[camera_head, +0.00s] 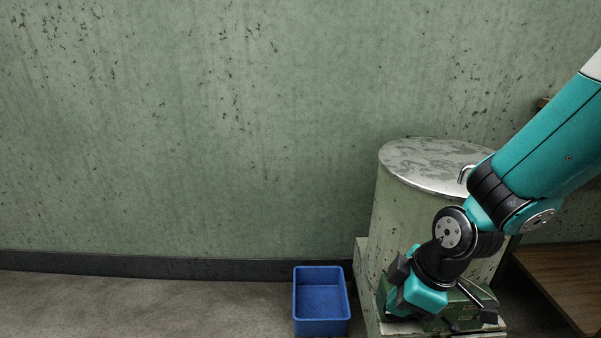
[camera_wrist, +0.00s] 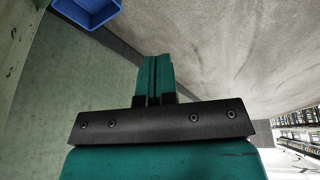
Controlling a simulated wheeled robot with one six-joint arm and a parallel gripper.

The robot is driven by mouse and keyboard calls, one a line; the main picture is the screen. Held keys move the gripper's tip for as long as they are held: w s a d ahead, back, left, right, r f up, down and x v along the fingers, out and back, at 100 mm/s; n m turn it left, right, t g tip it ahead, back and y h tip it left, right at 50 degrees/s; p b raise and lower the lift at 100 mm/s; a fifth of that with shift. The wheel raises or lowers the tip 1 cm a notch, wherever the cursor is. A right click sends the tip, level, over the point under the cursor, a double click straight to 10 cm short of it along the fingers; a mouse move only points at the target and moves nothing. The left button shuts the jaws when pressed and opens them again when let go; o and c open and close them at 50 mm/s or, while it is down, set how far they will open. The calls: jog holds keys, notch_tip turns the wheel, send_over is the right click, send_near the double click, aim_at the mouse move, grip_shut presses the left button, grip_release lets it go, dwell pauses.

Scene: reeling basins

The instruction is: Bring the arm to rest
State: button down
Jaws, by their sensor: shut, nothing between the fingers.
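My arm comes in from the right in the head view and bends down in front of a pale green drum (camera_head: 388,215) with a worn metal lid (camera_head: 430,163). My gripper (camera_wrist: 154,65) shows in the wrist view with its two teal fingers together and nothing between them. In the head view the wrist end is low, in front of the drum's base, and the fingertips cannot be made out clearly there.
A blue bin (camera_head: 320,312) stands on the floor left of the drum; it also shows in the wrist view (camera_wrist: 88,12). A dark green box (camera_head: 460,309) sits behind my wrist. A wooden shelf (camera_head: 565,277) stands at right. The floor at left is clear.

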jog(key=s+a+r+m+g+p, duration=0.15)
jog(key=s+r+m, duration=0.55)
jog(key=s+r, duration=0.85)
notch_tip(320, 180, up, 34)
jog(key=w+p, duration=0.1)
jog(key=p, duration=3.1)
jog(key=shift+w+f+y, duration=0.15)
jog(key=shift+w+y, duration=0.05)
jog(key=shift+y, duration=0.2)
